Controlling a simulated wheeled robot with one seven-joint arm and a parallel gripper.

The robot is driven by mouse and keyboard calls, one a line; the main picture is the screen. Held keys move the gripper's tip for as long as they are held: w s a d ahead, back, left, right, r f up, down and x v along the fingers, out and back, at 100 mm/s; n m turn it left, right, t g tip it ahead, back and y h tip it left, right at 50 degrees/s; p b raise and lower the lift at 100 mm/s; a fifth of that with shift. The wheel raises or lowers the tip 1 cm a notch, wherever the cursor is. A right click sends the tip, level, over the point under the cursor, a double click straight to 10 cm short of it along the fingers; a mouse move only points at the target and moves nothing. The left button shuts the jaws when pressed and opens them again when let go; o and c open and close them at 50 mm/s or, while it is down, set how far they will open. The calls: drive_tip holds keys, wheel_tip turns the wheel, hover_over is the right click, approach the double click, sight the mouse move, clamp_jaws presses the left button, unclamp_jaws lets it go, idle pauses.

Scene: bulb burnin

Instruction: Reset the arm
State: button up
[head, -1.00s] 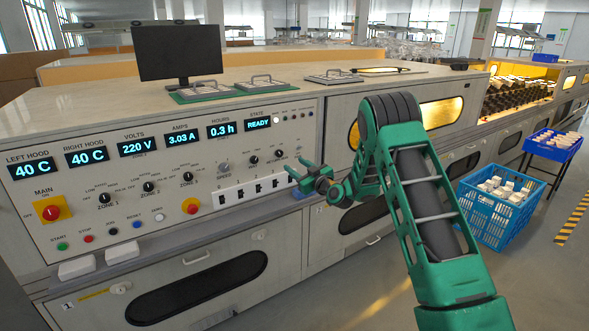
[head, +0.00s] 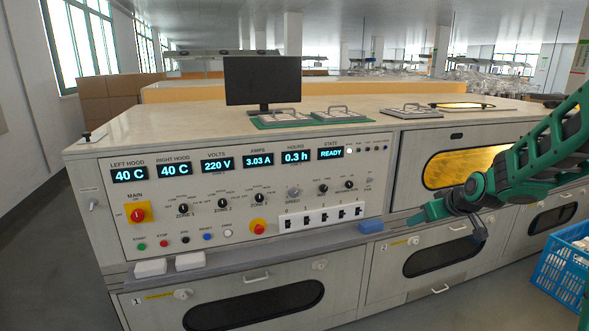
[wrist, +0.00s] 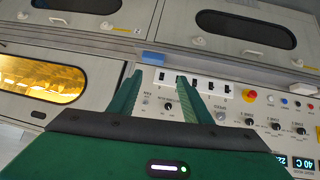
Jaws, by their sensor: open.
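My gripper (head: 428,213) is at the right of the head view, in front of the bench's front face and to the right of the switch row. Its green fingers (wrist: 158,92) show in the wrist view, spread apart with nothing between them. They point toward the panel's lower edge, near the white switch strip (head: 320,216) and a small blue block (head: 371,226). The strip also shows in the wrist view (wrist: 200,85). The control panel (head: 128,217) is lit, with its displays reading 40 C, 40 C, 220 V, 3.03 A, 0.3 h and READY.
A monitor (head: 262,82) stands on the bench top (head: 190,112). A glowing window (head: 455,166) is behind my arm. A blue crate (head: 560,270) stands on the floor at right.

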drive_tip(key=s+d+m+g+h, duration=0.1)
drive_tip(key=s+m+g, duration=0.8)
drive_tip(key=s, duration=3.5)
drive_tip(key=shift+s+d, duration=0.3)
drive_tip(key=shift+d, duration=0.65)
drive_tip(key=shift+w+f, duration=0.2)
drive_tip(key=shift+w, duration=0.45)
